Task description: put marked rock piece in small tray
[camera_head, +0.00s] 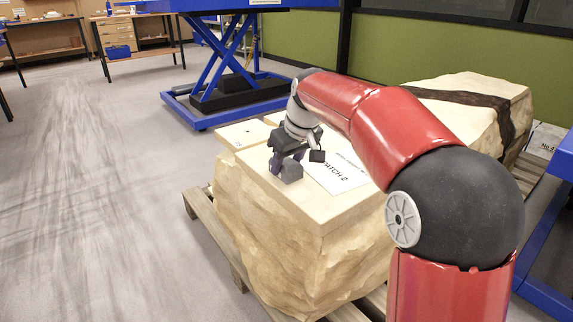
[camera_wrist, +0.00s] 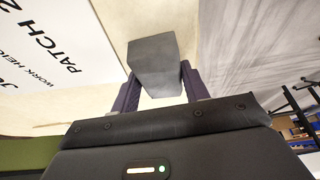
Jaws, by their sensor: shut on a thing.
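A grey, block-shaped rock piece (camera_wrist: 154,62) sits between the two purple fingers of my gripper (camera_wrist: 160,88) in the wrist view. My gripper is shut on it. In the head view, my gripper (camera_head: 286,165) points down over the left part of the pale stone block's top, with the grey piece (camera_head: 292,173) at its fingertips. I cannot tell whether the piece touches the top. No mark shows on its visible faces. No small tray can be made out for certain in either view.
The large pale stone block (camera_head: 262,225) stands on a wooden pallet (camera_head: 208,215). A white "PATCH 2" sheet (camera_head: 338,172) lies on it, right of my gripper. Flat pale pieces (camera_head: 243,134) lie behind. A dark-banded rock (camera_head: 462,100) and blue lift table (camera_head: 225,75) stand farther back. Floor at left is clear.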

